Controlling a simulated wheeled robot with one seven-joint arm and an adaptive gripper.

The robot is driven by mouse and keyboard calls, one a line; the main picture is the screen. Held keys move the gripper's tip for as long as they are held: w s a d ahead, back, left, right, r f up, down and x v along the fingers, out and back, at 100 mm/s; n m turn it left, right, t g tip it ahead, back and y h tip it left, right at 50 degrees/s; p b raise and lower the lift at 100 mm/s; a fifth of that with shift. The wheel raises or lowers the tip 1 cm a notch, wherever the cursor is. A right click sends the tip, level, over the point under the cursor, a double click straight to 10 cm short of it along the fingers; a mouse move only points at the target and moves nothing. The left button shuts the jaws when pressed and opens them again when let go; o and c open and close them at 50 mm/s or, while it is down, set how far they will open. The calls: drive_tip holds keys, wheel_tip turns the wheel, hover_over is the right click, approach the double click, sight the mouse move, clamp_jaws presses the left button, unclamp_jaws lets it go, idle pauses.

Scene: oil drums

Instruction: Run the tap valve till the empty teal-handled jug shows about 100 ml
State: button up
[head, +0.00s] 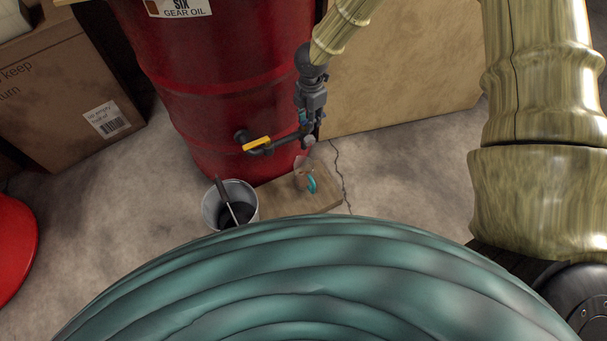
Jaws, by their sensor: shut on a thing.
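The tap valve (270,147) sticks out from the lower side of a red drum, as dark pipework with a yellow lever. My gripper (307,132) points down at the right end of the tap and is shut on the tap valve; its fingers hide the exact spot held. The clear jug with a teal handle (311,185) stands upright below the gripper on a low wooden board (330,198). The jug is small in view, and I cannot read its level or see a stream of oil.
The red gear oil drum (200,100) stands behind the tap. A grey bucket (212,212) with a dark tool in it stands left of the board. Cardboard boxes (60,95) are at the left, a tan panel (405,75) behind at right, and a red round object (12,240) at the left edge.

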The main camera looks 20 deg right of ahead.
drive_tip(key=shift+s, duration=0.1)
drive_tip(key=o, duration=1.1)
drive_tip(key=shift+r, duration=0.1)
drive_tip(key=shift+r, duration=0.2)
wheel_tip(320, 180, up, 12)
drive_tip(key=shift+f, duration=0.25)
